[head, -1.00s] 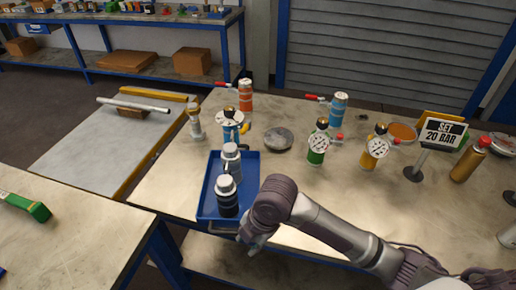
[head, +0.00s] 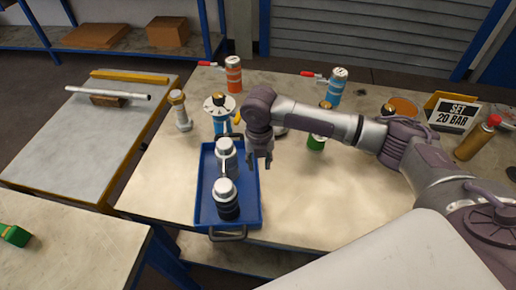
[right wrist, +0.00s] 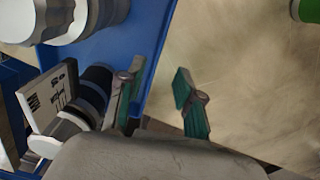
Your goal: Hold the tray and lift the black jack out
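A blue tray (head: 246,208) lies on the workbench with a dark handle (head: 228,236) at its front. The black jack (head: 228,211), with a silver top, stands upright in its front part. A grey jack (head: 226,160) stands behind it. My right gripper (head: 259,165) points down by the tray's right rim, right of the jacks. My left gripper is not seen.
A gauge on a blue body (head: 220,115) and a bolt-like metal part (head: 180,112) stand behind the tray. An orange cylinder (head: 234,74) and a blue one (head: 335,88) stand farther back. The bench right of the tray (head: 310,200) is clear.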

